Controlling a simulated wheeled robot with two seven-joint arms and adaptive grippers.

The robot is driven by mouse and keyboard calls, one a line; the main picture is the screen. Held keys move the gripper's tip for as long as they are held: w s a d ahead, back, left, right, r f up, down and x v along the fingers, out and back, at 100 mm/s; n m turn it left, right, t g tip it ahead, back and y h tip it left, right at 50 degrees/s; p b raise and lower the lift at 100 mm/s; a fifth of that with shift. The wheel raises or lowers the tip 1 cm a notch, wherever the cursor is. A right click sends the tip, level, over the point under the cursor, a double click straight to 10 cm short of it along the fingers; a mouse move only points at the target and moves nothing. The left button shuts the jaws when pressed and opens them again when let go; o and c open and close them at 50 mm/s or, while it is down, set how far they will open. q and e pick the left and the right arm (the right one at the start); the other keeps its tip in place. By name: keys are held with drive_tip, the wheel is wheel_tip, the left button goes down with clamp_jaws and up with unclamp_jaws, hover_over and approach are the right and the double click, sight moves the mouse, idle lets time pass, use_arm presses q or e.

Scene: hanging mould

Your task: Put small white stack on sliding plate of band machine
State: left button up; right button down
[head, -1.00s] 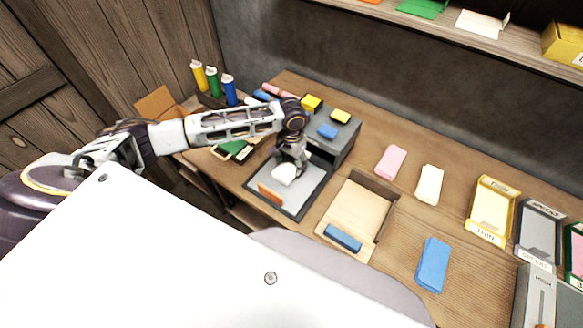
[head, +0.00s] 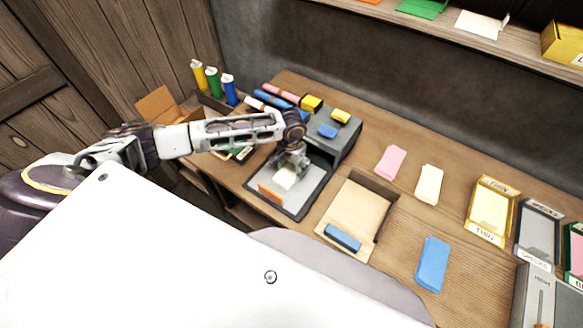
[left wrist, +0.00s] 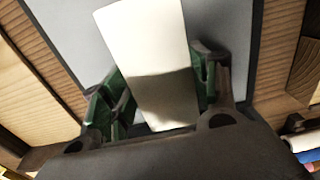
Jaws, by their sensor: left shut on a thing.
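The small white stack (head: 286,178) is between the fingers of my left gripper (head: 290,164), above the grey sliding plate (head: 296,196) of the band machine (head: 338,143). In the left wrist view the stack (left wrist: 148,50) reaches out beyond the green-padded fingers of the left gripper (left wrist: 158,88), which is shut on it. The grey plate (left wrist: 75,30) lies behind the stack there. I cannot tell whether the stack touches the plate. The plate has an orange block (head: 270,194) at its front edge. My right gripper is not in view.
An open tan tray (head: 358,203) with a blue front block stands right of the machine. Pink (head: 391,161), cream (head: 429,184) and blue (head: 433,264) stacks lie further right, before labelled trays (head: 491,210). Coloured bottles (head: 213,81) stand at the back left.

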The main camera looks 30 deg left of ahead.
sight(291, 169)
use_arm(q)
drive_tip(key=shift+f, duration=0.1)
drive_tip(key=o, duration=1.1)
drive_tip(key=shift+c, duration=0.2)
wheel_tip(291, 169, up, 12)
drive_tip(key=shift+b, duration=0.45)
